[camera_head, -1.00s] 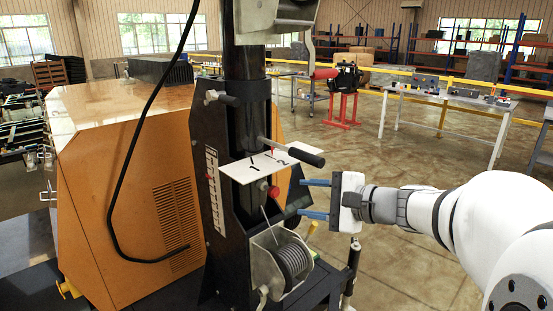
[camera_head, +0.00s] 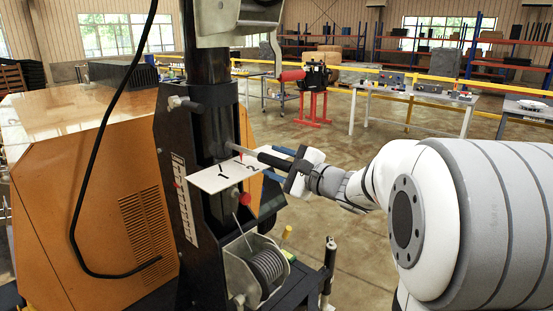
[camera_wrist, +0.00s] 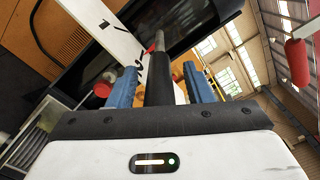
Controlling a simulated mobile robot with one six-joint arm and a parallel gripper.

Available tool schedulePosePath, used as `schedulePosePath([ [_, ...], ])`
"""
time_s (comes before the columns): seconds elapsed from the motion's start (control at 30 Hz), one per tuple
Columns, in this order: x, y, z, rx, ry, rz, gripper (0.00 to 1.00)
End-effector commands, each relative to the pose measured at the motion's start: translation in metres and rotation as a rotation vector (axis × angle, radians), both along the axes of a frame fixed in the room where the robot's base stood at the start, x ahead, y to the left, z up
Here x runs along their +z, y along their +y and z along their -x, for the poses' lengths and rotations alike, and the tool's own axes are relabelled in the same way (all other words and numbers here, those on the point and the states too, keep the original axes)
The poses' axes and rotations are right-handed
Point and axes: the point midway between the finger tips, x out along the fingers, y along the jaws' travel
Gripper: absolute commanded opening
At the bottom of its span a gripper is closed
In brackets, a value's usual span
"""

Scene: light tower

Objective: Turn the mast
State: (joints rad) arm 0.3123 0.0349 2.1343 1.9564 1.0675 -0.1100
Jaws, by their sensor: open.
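The black mast (camera_head: 207,75) stands upright in its dark frame beside the orange generator housing. A bar handle with a black grip (camera_head: 277,161) sticks out from the mast toward the right, above a white plate (camera_head: 222,177) marked 1 and 2. A small red pointer (camera_head: 240,156) lies near the 2. My gripper (camera_head: 285,160) is at the handle's outer end. In the wrist view, the blue fingers (camera_wrist: 160,88) are apart, one on each side of the black grip (camera_wrist: 159,85), with visible gaps. The fingertips' depth along the grip is hard to judge.
A winch drum with cable (camera_head: 266,270) and a red knob (camera_head: 244,199) sit below the plate. A black cable hangs over the orange housing (camera_head: 90,190). A red stand (camera_head: 312,105) and a table (camera_head: 415,97) are farther back. Open floor lies at the right.

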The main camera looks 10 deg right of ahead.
Motion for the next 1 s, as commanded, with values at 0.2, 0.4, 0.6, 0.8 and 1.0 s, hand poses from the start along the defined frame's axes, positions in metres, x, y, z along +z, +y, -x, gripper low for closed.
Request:
schedulePosePath([
  [0.2,-0.0003,0.0045,-0.0059,-0.001,0.001,0.000,0.46],
  [0.4,-0.0004,0.0041,-0.0057,-0.001,0.000,0.000,0.42],
  [0.6,-0.0004,0.0037,-0.0056,-0.001,0.000,0.000,0.25],
  [0.8,-0.0004,0.0035,-0.0055,-0.002,0.001,0.001,0.09],
  [1.0,-0.0005,0.0033,-0.0055,-0.002,0.001,0.001,0.00],
])
